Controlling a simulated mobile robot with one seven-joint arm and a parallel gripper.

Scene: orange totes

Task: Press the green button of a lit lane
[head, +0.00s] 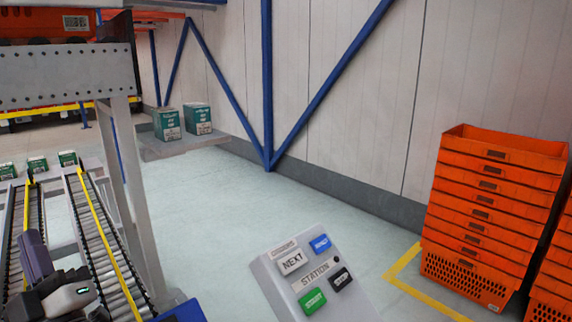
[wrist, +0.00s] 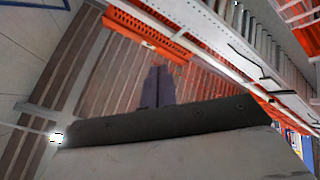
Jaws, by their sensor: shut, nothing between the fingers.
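My gripper (head: 35,250) is at the lower left in the head view, over the roller lanes. In the wrist view its dark purple fingers (wrist: 157,86) are together with nothing between them. A grey control panel (head: 268,285) stands at the bottom middle of the head view, well to the right of my gripper. It carries a green button (head: 312,301), a white NEXT button (head: 292,262), a blue button (head: 320,243) and a black button (head: 341,279). I cannot tell a lit lane or a lane's own green button in these views.
Roller lanes (head: 105,245) with yellow rails and green boxes (head: 67,158) fill the left, beside a grey post (head: 130,190). Two larger green boxes (head: 197,118) stand on a platform. Orange totes (head: 490,215) are stacked at right. The floor between is clear.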

